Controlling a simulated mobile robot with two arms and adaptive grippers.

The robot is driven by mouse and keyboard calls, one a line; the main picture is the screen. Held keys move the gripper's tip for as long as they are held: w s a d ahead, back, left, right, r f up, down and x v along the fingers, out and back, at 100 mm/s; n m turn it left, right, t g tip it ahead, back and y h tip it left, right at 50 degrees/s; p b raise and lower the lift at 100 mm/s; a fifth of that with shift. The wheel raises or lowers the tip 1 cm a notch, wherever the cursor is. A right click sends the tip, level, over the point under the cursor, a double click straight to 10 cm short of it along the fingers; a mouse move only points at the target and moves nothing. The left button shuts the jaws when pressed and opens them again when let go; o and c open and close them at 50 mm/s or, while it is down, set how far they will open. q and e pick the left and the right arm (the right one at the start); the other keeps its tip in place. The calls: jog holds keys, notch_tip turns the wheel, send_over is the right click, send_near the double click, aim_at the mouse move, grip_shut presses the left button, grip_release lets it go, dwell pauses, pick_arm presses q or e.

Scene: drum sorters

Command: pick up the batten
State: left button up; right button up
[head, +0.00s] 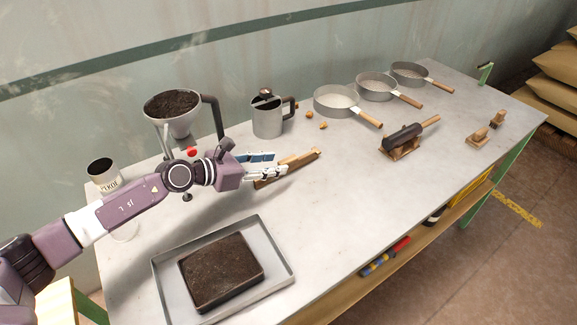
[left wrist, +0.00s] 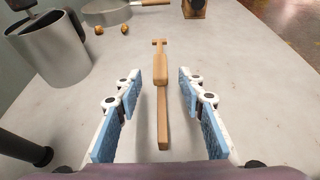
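The batten (head: 299,160) is a long, narrow piece of pale brown wood lying on the table, with a wider middle part and a small crosspiece at its far end. In the left wrist view the batten (left wrist: 162,118) runs lengthwise between the two fingers, with clear space on both sides. My left gripper (head: 268,167) is open, its blue-padded fingers around the near part of the batten. It also shows open in the left wrist view (left wrist: 160,110). In the head view the fingers partly hide the near end of the batten. My right gripper is not in view.
A metal jug (head: 268,119) and a funnel of dark grains (head: 173,112) stand behind my left arm. A tray (head: 283,262) with a dark slab lies in front. Several sieves (head: 335,103) and a dark roller (head: 402,138) are farther right. The table's middle right is clear.

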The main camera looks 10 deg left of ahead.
aim_at(284, 161)
pick_arm(q)
jog(key=shift+w+d, duration=0.3)
jog(key=shift+d, duration=0.1)
jog(key=x, duration=0.5)
jog(key=shift+a, duration=0.1)
jog(key=shift+c, duration=0.6)
grip_shut()
